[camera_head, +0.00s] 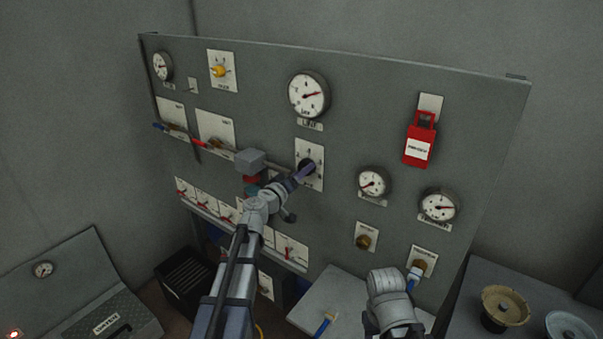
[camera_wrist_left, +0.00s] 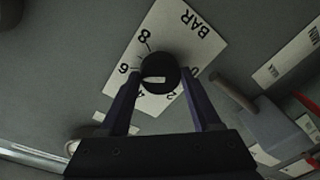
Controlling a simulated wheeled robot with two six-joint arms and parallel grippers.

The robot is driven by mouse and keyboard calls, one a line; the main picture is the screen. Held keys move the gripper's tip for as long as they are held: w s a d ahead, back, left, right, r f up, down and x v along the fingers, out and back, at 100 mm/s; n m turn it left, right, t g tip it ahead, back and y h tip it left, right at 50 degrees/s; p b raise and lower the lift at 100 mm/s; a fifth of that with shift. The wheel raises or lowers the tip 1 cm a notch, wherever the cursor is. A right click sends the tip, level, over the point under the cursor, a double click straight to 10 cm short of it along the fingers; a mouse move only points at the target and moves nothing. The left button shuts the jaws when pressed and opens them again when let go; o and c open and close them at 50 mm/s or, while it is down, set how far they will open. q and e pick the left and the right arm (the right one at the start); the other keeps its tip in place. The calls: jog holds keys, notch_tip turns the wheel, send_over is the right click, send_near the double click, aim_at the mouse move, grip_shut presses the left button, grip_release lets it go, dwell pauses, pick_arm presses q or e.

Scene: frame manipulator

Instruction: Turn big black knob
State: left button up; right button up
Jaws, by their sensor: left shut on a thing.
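The big black knob (camera_wrist_left: 160,69) sits on a white plate (camera_wrist_left: 183,40) marked BAR, with the numbers 8, 6, 4 and 2 showing around it. A pale mark shows on the knob's face. The fingers of my left gripper (camera_wrist_left: 159,78) are on either side of the knob, shut on it. In the head view the plate (camera_head: 317,149) is in the middle of the panel, below a gauge. My left gripper (camera_head: 303,172) reaches it from the lower left and partly hides the knob. My right arm shows at the bottom right, but its gripper does not show.
A large round gauge (camera_head: 309,95) is above the knob plate. A grey block (camera_head: 251,161) sticks out of the panel left of the knob, close to my left arm.

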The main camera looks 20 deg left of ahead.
pick_arm(q)
jog(key=n+p, duration=0.1)
jog(key=n, duration=0.4)
jog(key=shift+r+n+g, duration=0.1)
jog(key=shift+n+g, duration=0.2)
jog(key=n, duration=0.5)
dwell(0.4)
jog(key=o, duration=1.4)
jog(key=shift+c, duration=0.2)
jog(key=v, duration=0.7)
jog(key=shift+s+a+p, duration=0.25)
jog(key=shift+s+p, duration=0.1)
jog(key=shift+p, duration=0.05)
